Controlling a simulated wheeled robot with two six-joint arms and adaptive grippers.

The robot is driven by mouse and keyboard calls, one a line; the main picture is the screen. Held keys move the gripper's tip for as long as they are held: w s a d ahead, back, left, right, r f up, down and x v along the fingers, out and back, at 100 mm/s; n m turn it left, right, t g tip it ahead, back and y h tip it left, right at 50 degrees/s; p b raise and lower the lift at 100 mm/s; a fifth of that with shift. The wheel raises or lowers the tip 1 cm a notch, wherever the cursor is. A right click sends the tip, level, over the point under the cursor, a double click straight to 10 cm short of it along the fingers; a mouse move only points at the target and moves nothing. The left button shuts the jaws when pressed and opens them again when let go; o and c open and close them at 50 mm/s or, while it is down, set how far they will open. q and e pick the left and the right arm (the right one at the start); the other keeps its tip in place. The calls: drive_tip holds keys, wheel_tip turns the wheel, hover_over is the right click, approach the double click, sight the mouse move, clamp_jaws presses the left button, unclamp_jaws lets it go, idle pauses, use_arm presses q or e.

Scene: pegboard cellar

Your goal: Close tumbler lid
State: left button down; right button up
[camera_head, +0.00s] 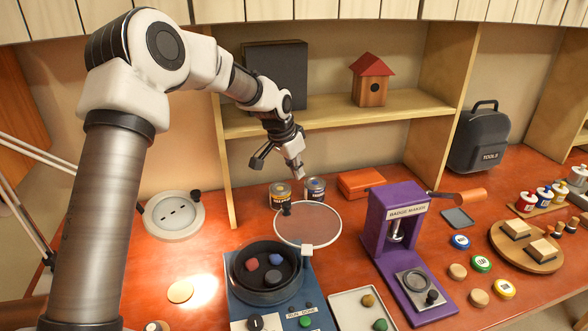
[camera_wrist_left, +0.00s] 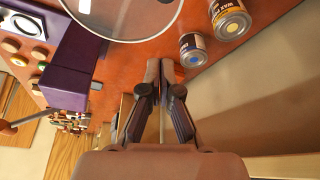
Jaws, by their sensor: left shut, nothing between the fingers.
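The tumbler (camera_head: 238,283) is a blue machine with a dark round drum holding several coloured stones. Its clear round lid (camera_head: 308,225) stands open, tilted back behind the drum, with a dark knob near its edge. The lid's rim also shows at the top of the left wrist view (camera_wrist_left: 125,38). My left gripper (camera_head: 299,174) is above and behind the lid, apart from it. It is shut and empty, fingers pointing down; its closed fingertips also show in the left wrist view (camera_wrist_left: 160,68). My right gripper is not in view.
Two small cans (camera_head: 281,194) stand behind the lid, close below my left gripper. A purple badge maker (camera_head: 395,235) stands right of the tumbler. A tray with stones (camera_head: 350,305) is at the front. A shelf with a birdhouse (camera_head: 370,82) is behind.

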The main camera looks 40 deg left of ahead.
use_arm(q)
drive_tip(key=p, duration=0.2)
hover_over(297, 207)
drive_tip(key=w, duration=0.2)
wheel_tip(297, 207, down, 8)
drive_tip(key=shift+w+f, duration=0.1)
drive_tip(key=shift+w, duration=0.05)
drive_tip(key=s+p, duration=0.1)
drive_tip(key=s, duration=0.2)
drive_tip(key=s+p, duration=0.1)
drive_tip(key=shift+s+a+r+p, duration=0.1)
drive_tip(key=shift+s+r+p, duration=0.2)
drive_tip(key=shift+s+r, duration=0.05)
drive_tip(key=shift+f, duration=0.1)
drive_tip(key=shift+w+a+f, duration=0.15)
drive_tip(key=shift+w+f, duration=0.15)
drive_tip(key=shift+w, duration=0.1)
